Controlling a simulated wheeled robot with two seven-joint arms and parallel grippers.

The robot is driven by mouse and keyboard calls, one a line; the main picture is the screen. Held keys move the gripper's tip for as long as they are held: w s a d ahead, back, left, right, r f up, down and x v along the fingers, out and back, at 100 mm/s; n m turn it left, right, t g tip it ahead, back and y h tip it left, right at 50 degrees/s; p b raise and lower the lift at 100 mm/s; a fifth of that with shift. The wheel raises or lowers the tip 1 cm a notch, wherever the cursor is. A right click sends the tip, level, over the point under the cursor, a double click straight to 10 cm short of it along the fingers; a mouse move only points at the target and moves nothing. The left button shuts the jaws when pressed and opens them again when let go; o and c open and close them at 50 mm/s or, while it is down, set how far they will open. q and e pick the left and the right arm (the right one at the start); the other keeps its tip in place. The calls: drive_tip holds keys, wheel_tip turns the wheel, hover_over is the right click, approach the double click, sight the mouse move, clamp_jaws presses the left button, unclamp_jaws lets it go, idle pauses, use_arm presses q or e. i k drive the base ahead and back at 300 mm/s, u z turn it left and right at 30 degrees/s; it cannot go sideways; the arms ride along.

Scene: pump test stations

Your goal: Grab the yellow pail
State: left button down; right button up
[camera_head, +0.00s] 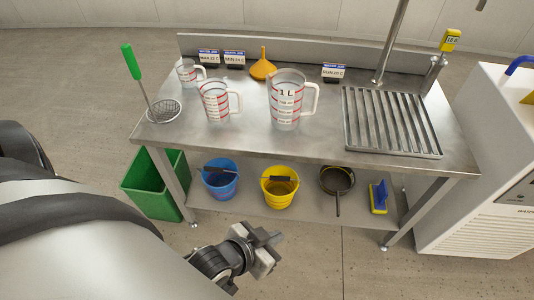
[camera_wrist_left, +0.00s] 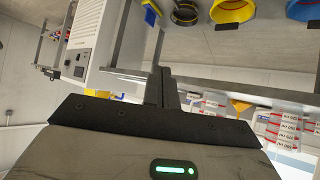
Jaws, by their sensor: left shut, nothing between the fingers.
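The yellow pail (camera_head: 280,194) stands upright on the lower shelf of the steel table, its dark handle grip across its front. It also shows at the top edge of the left wrist view (camera_wrist_left: 232,12), where the picture is upside down. My left gripper (camera_head: 272,241) is shut and empty, in front of the shelf and just below the pail in the head view, apart from it. Its fingers also show together in the left wrist view (camera_wrist_left: 161,86). My right gripper is not in view.
A blue pail (camera_head: 219,184) stands left of the yellow one, and a dark pan (camera_head: 337,181) and a blue-yellow brush (camera_head: 379,197) stand right. A green bin (camera_head: 155,187) is at the left. Measuring jugs and a funnel stand on the tabletop (camera_head: 245,135) above. Open floor lies in front.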

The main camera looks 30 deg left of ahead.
sight(279, 184)
drive_tip(key=u, duration=1.35)
drive_tip(key=i, duration=0.35)
drive_tip(key=u, duration=1.45)
drive_tip(key=k, duration=0.8)
drive_tip(key=z, duration=1.4)
drive_tip(key=i, duration=0.5)
drive_tip(key=k, duration=0.6)
